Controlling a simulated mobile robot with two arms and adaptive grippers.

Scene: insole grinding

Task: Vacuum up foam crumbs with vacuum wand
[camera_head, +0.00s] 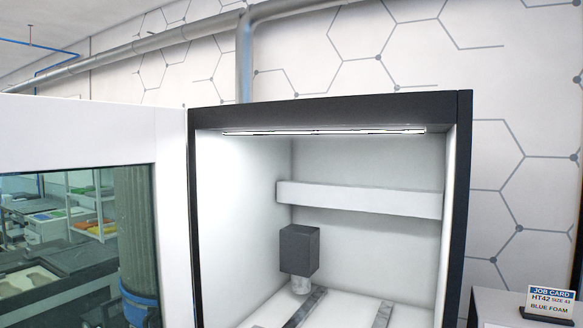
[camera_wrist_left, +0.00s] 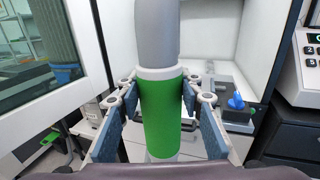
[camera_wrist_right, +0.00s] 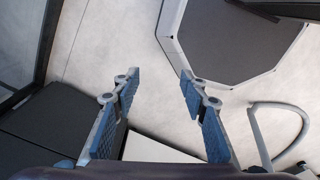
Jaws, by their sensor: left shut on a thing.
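The vacuum wand (camera_wrist_left: 160,118) has a green grip with a pale collar and a grey tube running up out of the left wrist view. My left gripper (camera_wrist_left: 160,90) is shut around the green grip, with one blue finger pad on each side. The wand's nozzle end is hidden. My right gripper (camera_wrist_right: 158,80) is open and empty above the floor in the right wrist view. Neither gripper shows in the head view. I cannot make out foam crumbs in any view.
A white-walled grinding cabinet (camera_head: 460,190) with a dark frame stands open, with a grey spindle block (camera_head: 299,250) inside. Its glazed door (camera_head: 165,210) swings out to the left. A job card (camera_head: 549,302) stands at the right. A blue knob (camera_wrist_left: 236,101) shows inside.

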